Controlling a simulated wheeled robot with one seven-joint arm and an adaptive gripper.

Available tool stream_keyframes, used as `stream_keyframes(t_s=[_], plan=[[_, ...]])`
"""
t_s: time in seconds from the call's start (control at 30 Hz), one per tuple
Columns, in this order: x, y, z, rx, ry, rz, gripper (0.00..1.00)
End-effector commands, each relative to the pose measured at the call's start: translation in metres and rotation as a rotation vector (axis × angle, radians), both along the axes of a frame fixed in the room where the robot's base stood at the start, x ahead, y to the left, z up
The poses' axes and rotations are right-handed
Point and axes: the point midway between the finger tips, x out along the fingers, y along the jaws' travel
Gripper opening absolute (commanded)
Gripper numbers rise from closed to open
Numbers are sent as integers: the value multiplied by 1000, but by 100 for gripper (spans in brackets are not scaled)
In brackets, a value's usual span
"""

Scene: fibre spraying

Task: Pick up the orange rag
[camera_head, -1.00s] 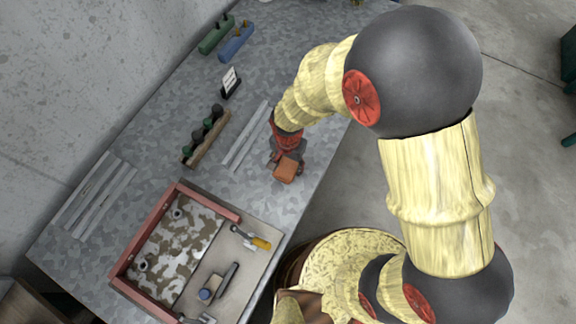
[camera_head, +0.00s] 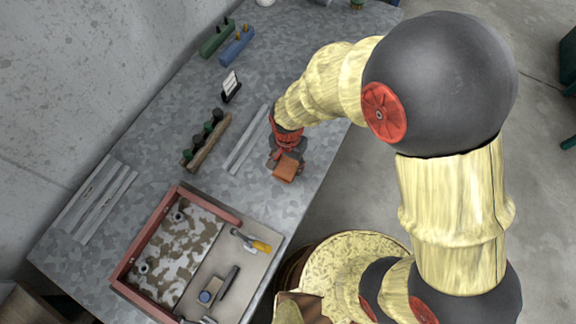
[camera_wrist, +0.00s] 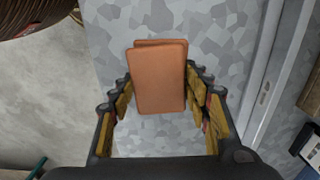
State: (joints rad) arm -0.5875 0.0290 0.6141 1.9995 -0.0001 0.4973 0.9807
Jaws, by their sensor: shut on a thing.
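The orange rag (camera_head: 287,168) is a folded, flat rectangle at the right side of the grey metal table (camera_head: 262,205). In the wrist view the rag (camera_wrist: 158,80) stands between the two fingers, with a second fold showing behind its front face. My gripper (camera_head: 284,160) is shut on the rag, with the fingers (camera_wrist: 160,100) along its left and right sides. In the head view the wrist partly covers the fingers. I cannot tell whether the rag touches the table.
A red-edged tray (camera_head: 149,237) stands at the front with a yellow-handled tool (camera_head: 258,245) beside its patchy panel. A wooden rack (camera_head: 207,146) with dark-topped items and pale metal strips (camera_head: 247,143) lie left of my gripper. The table's right edge is close.

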Motion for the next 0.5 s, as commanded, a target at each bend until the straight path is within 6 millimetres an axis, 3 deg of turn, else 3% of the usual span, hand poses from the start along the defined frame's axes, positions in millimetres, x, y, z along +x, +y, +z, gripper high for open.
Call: stream_keyframes(t_s=[0.27, 0.5], plan=[[-48, -10, 61, 2, -3, 4, 23], [-100, -21, 82, 1, 0, 5, 23]])
